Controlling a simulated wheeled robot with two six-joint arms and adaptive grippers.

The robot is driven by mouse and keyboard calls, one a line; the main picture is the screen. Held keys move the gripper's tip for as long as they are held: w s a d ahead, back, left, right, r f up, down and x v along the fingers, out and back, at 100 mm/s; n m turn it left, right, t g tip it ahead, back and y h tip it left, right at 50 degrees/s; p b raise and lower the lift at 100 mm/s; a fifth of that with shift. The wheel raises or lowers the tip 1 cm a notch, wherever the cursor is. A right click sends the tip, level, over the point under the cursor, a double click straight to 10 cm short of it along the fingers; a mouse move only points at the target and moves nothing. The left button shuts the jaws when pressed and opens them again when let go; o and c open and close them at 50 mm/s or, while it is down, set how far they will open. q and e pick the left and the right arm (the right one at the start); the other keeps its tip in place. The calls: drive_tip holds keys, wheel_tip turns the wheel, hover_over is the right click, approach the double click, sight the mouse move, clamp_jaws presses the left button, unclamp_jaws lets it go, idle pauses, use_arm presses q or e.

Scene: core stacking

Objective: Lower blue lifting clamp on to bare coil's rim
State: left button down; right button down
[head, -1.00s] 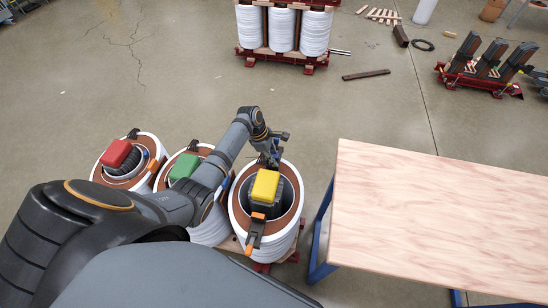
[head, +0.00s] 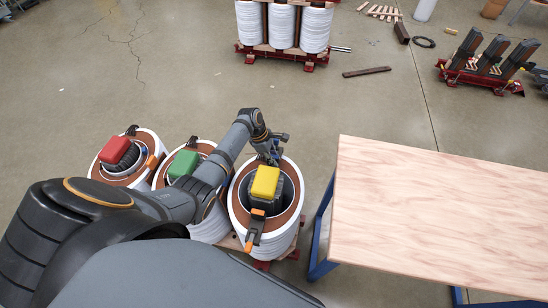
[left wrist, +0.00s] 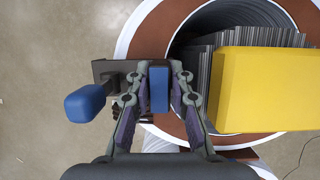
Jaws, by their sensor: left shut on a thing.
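My left gripper (left wrist: 158,88) is shut on the blue lifting clamp (left wrist: 158,90), with its blue knob (left wrist: 85,103) and dark plate out to the left. In the head view, my left gripper (head: 270,154) is at the far rim of the right-hand coil (head: 236,205), which has a brown top ring and white sides. The clamp overlaps the outer edge of the ring in the wrist view; I cannot tell whether it touches. A yellow-topped dark core (head: 265,182) stands inside this coil. An orange-handled clamp (head: 254,233) sits on its near rim. My right gripper is not in view.
Two similar coils with green (head: 183,164) and red (head: 114,150) tops stand to the left, partly behind my arm. A wooden table (head: 440,215) is at the right. A finished-looking three-coil unit (head: 284,30) stands at the back. Open floor lies between.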

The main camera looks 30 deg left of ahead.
use_arm(q)
drive_tip(key=shift+f, duration=0.2)
drive_tip(key=shift+f+b, duration=0.3)
drive_tip(key=shift+f, duration=0.1)
drive_tip(key=c, duration=1.1)
unclamp_jaws()
drive_tip(key=shift+r, duration=0.1)
drive_tip(key=v, duration=1.2)
